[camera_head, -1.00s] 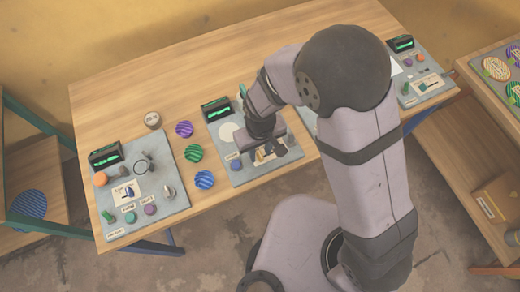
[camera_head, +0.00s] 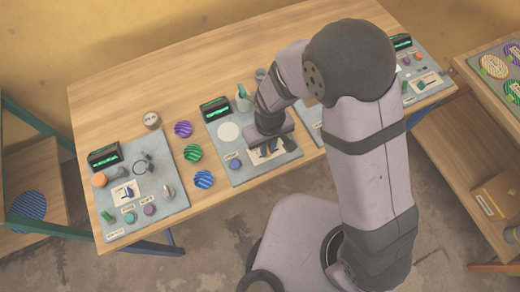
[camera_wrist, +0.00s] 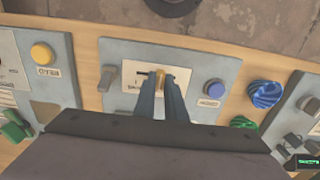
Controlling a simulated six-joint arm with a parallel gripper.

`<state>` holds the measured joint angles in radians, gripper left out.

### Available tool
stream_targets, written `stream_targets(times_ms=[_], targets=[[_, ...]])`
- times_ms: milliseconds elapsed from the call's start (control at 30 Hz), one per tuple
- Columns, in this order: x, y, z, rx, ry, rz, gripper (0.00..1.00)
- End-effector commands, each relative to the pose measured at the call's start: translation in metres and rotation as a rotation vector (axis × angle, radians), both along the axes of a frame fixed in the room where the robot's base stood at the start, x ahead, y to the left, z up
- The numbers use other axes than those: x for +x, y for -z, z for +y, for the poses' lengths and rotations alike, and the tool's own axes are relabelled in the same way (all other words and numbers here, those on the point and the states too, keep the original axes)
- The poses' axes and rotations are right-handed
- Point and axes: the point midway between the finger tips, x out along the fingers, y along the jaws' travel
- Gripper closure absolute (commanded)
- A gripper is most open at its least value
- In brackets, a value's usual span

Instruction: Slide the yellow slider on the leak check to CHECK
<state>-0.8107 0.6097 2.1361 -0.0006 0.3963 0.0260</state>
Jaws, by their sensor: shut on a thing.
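The yellow slider (camera_wrist: 160,78) stands on a white label plate (camera_wrist: 180,76) on a grey panel, in the wrist view. My gripper (camera_wrist: 161,84) has its two fingers close on either side of the slider and is shut on it. A dark slot shows to the slider's left; the lettering below is partly hidden by the fingers and too small to read. In the head view my gripper (camera_head: 267,146) is down over the grey panel (camera_head: 240,179), and the slider cannot be made out there.
A blue button (camera_wrist: 215,89) is right of the slider and a grey lever (camera_wrist: 109,77) is left of it. Striped discs, such as a blue one (camera_wrist: 265,94), lie on the wooden table between panels.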

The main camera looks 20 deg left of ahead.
Motion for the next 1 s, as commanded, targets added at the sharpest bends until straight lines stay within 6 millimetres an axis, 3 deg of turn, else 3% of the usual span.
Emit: stream_targets(times_ms=[300, 333, 400, 767, 1000], targets=[[0.005, -0.001, -0.004, 0.001, 0.0, -0.001, 1.0], [0.005, -0.001, -0.004, 0.001, 0.0, -0.001, 0.85], [0.005, -0.001, -0.004, 0.001, 0.0, -0.001, 0.7], [0.005, -0.002, -0.004, 0.001, 0.0, -0.001, 0.7], [0.005, -0.018, -0.004, 0.004, 0.0, -0.004, 0.7]])
